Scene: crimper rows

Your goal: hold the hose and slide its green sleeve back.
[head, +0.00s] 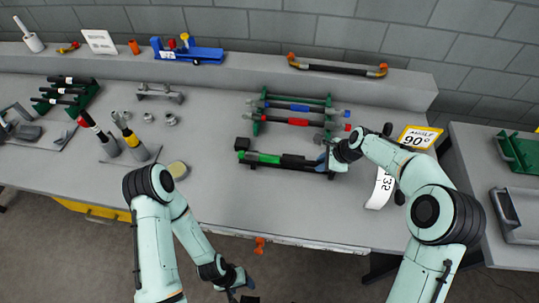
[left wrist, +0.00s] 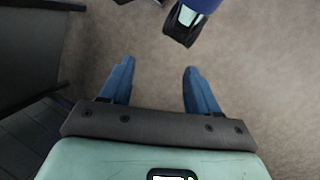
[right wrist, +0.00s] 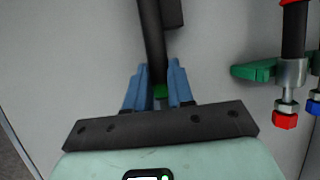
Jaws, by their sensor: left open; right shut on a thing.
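The hose (head: 297,162) is black and lies at the front middle of the bench. Its bright green sleeve (head: 264,158) is around its left part. My right gripper (head: 326,159) is shut on the hose near its right end. In the right wrist view the black hose (right wrist: 151,40) runs away from between the blue fingers (right wrist: 160,88), with a small green patch between them. My left gripper (head: 237,286) is open and empty, low in front of the bench. In the left wrist view its fingers (left wrist: 159,82) are apart over bare floor.
Behind the hose, a green rack (head: 258,117) holds hoses with blue and red sleeves. A small black block (head: 243,143) stands by the hose's left end. A white strip (head: 380,187) and a yellow-edged angle sign (head: 418,138) are to the right.

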